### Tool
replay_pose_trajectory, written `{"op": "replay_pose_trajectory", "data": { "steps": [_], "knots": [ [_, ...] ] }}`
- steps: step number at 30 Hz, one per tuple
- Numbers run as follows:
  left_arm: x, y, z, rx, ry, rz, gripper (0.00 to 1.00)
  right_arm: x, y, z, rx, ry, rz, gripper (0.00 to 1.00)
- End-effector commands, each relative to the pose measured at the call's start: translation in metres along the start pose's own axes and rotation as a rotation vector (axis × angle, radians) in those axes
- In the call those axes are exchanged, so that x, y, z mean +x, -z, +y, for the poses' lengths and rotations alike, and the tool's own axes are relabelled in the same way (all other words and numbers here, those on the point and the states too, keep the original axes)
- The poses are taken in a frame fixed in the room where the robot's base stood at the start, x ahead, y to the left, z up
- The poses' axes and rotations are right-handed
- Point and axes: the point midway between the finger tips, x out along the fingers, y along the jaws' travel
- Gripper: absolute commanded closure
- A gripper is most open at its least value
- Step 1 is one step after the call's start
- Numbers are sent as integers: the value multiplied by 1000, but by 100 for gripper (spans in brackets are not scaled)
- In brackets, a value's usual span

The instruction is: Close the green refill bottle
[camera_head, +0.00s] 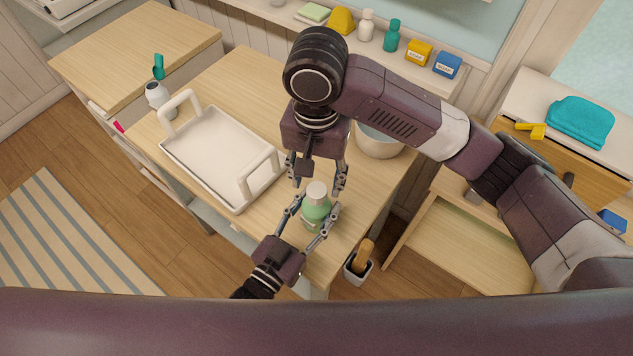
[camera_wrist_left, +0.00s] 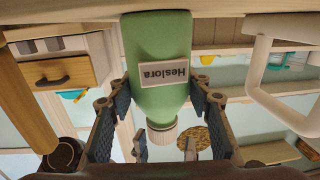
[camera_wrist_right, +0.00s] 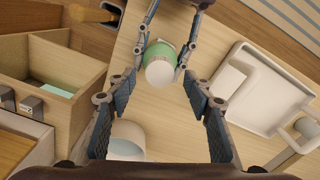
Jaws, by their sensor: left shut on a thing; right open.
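The green refill bottle (camera_head: 315,214) stands upright on the wooden counter, with a white cap (camera_head: 316,190) on its neck. In the left wrist view the bottle (camera_wrist_left: 158,68) appears upside down, with a "Heslora" label. My left gripper (camera_head: 316,208) is shut on the bottle's sides. My right gripper (camera_head: 317,184) is open above the bottle, pointing down, with its fingers on either side of the cap. In the right wrist view the cap (camera_wrist_right: 160,72) lies between the open fingers, apart from them. I cannot tell whether the cap is fully tightened.
A white tray (camera_head: 192,175) with two handles stands left of the bottle. A pale bowl (camera_head: 378,142) is behind my right gripper. A holder with a wooden-handled brush (camera_head: 361,258) stands beyond the counter's right edge. Several bottles and boxes line the back shelf (camera_head: 290,22).

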Motion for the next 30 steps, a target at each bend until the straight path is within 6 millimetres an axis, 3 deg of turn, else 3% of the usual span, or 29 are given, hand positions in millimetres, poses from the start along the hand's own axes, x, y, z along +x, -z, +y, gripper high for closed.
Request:
{"op": "replay_pose_trajectory", "data": {
  "steps": [6, 19, 23, 30],
  "knots": [
    [0, 0, 0, -1, 0, 0, 100, -21, 1, 0, 2, -1, 2, 53],
    [0, 0, 0, -1, 0, 1, 100, -23, 0, 0, -43, 0, 0, 55],
    [0, 0, 0, 0, 0, 1, 100, -25, 1, -1, -188, 0, 4, 55],
    [0, 0, 0, 0, 0, 1, 100, -32, 1, -2, -634, 0, 9, 55]
  ]
}}
